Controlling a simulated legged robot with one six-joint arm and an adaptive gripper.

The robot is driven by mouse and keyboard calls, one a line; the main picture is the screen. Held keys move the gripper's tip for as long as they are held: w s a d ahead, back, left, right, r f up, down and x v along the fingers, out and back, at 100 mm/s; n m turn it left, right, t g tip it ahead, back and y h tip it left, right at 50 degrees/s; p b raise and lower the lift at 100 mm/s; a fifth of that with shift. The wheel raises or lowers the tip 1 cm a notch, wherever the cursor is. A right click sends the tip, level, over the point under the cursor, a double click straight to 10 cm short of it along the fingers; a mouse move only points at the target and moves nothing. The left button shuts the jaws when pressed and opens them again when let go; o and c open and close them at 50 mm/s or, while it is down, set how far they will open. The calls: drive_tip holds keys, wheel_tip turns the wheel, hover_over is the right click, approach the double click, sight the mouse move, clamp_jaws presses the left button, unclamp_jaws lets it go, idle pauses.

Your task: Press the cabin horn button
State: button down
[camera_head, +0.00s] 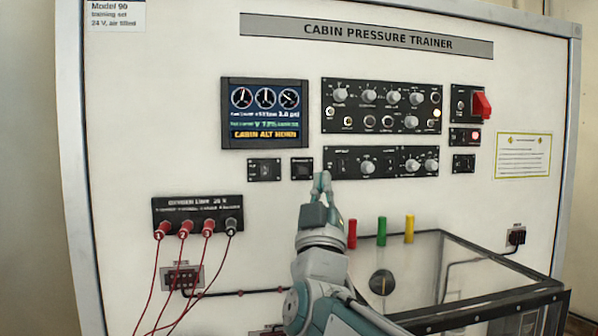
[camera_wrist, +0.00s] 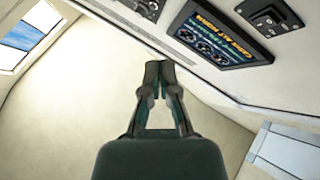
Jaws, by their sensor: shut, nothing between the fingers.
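The panel headed "CABIN PRESSURE TRAINER" has a display (camera_head: 265,113) that reads "CABIN ALT HORN" on its lower line. Two small black modules sit below it, a left one (camera_head: 264,169) and a right one (camera_head: 302,168). Their labels are too small to read, so I cannot tell which holds the horn button. My gripper (camera_head: 322,182) is shut and empty, its tips just right of and slightly below the right module in the picture; contact cannot be told. In the wrist view my shut gripper (camera_wrist: 158,72) points past the tilted display (camera_wrist: 210,32) and a small module (camera_wrist: 270,17).
A knob panel (camera_head: 381,106) and a lower knob panel (camera_head: 386,162) lie right of the display. A red guarded switch (camera_head: 481,105) is at the right. Red leads hang from a terminal block (camera_head: 198,212) at left. A clear box (camera_head: 410,265) juts out lower right.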

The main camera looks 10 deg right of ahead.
drive_tip(key=shift+a, duration=0.2)
approach(307, 160)
drive_tip(key=shift+s+r+x, duration=0.15)
drive_tip(key=shift+x, duration=1.1)
drive_tip(key=shift+s+r+x, duration=0.15)
drive_tip(key=shift+x, duration=1.1)
drive_tip(key=shift+w, duration=0.15)
drive_tip(key=shift+w+d+r, duration=0.1)
drive_tip(key=shift+w, duration=0.1)
drive_tip(key=shift+w, duration=0.45)
idle(0.3)
drive_tip(key=shift+s, duration=0.8)
